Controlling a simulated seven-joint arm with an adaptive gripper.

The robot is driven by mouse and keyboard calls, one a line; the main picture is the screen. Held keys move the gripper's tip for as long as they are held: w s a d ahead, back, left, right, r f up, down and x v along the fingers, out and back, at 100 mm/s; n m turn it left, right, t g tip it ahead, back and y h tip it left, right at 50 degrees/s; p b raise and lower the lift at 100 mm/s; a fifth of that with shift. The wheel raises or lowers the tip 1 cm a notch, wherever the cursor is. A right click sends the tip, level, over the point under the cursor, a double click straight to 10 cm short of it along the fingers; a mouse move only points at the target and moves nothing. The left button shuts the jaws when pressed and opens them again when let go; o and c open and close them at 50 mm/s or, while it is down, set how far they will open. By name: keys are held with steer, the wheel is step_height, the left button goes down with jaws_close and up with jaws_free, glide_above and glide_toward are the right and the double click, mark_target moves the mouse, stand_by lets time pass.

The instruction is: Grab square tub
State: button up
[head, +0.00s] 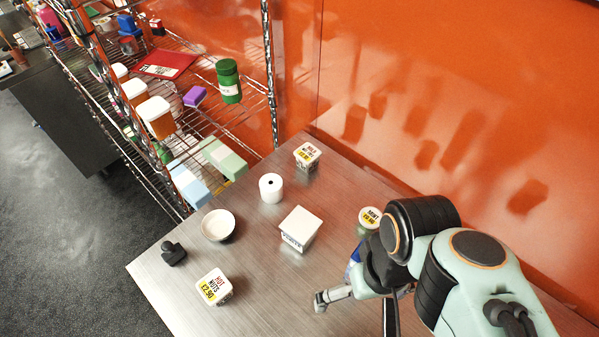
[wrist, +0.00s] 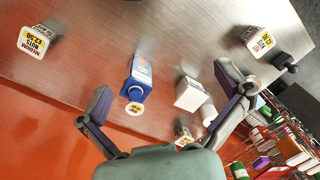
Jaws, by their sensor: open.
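A square white tub (head: 299,227) with a plain white lid stands mid-table in the head view. It also shows in the wrist view (wrist: 189,94), nearer the right finger. Other square tubs have printed lids: a hot nuts tub (head: 213,287) at the front left, a mild tub (head: 307,155) at the back, and a medium nuts tub (wrist: 36,42) at upper left in the wrist view. I cannot tell which square tub is named. My gripper (wrist: 163,79) is open and empty, above the table, to the right of the plain tub in the head view.
A blue carton (wrist: 139,78) and round-lidded tub (wrist: 134,108) stand between the fingers in the wrist view. A white roll (head: 271,188), white bowl (head: 218,225) and black stamp-like object (head: 173,253) are on the table (head: 262,303). The orange wall and wire shelves border the table.

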steer(key=n, duration=2.7)
glide_above(301, 224)
steer(key=shift+h, duration=0.4)
step_height(301, 224, down, 14)
steer(key=shift+f, duration=0.15)
step_height(301, 224, down, 5)
steer(key=shift+f, duration=0.4)
